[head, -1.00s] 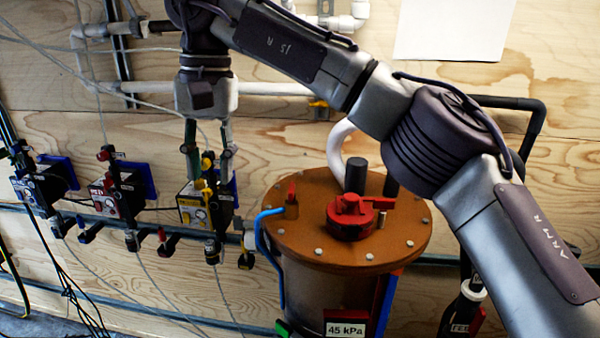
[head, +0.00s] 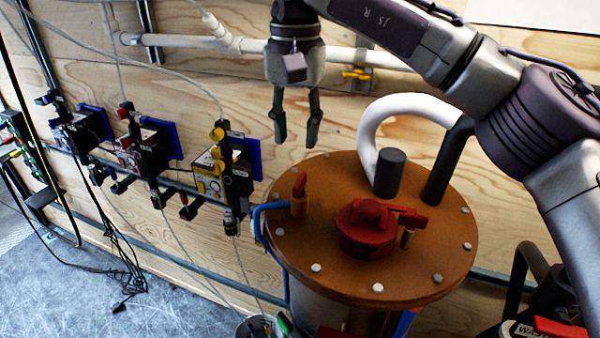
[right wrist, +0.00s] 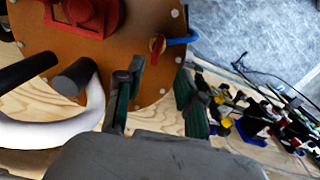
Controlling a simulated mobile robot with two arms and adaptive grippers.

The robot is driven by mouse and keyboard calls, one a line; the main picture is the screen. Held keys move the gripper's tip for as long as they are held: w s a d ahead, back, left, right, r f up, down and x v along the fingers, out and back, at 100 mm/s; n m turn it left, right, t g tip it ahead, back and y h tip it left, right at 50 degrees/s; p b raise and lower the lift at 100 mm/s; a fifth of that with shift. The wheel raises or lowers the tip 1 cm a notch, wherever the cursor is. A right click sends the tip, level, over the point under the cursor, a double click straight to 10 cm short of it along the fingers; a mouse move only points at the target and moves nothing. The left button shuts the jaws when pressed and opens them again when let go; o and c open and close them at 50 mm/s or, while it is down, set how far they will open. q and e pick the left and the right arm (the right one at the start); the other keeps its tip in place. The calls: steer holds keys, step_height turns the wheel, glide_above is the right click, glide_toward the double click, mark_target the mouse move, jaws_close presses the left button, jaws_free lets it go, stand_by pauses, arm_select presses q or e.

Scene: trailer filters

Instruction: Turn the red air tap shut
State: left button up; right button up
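The red air tap (head: 299,186) is a small red handle on a brass body near the left edge of the orange-brown drum lid (head: 330,260). A blue hose (head: 262,212) joins it. In the right wrist view the red tap (right wrist: 157,45) shows beyond the fingertips, at the lid's rim. My right gripper (head: 297,141) points down with its two fingers apart and empty. In the head view it appears just above the tap, with a visible gap between fingertips and handle. The right wrist view also shows the open fingers (right wrist: 160,78). My left gripper is not in view.
A larger red cap (head: 366,228), a dark post (head: 390,172) and a white curved pipe (head: 375,120) stand on the lid. Several gauge boxes with a yellow-faced one (head: 212,178) hang on the wooden wall to the left. A white pipe (head: 350,56) runs along the wall behind.

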mark_target(300, 179)
steer(key=f, duration=0.4)
steer(key=shift+w+d+p, duration=0.1)
steer(key=shift+d+p, duration=0.1)
steer(key=shift+p, duration=0.2)
steer(key=f, duration=0.2)
steer(key=f+p, duration=0.1)
steer(key=f, duration=0.1)
steer(key=shift+w+d, duration=0.25)
steer(key=shift+s+a+f, duration=0.15)
steer(key=shift+a+f, duration=0.05)
steer(key=shift+f, duration=0.25)
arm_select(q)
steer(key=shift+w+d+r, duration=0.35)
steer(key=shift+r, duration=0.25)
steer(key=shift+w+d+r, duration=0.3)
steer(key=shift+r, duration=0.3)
arm_select(e)
steer(key=shift+f, duration=0.1)
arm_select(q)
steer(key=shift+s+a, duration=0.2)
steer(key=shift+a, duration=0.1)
arm_select(e)
jaws_close()
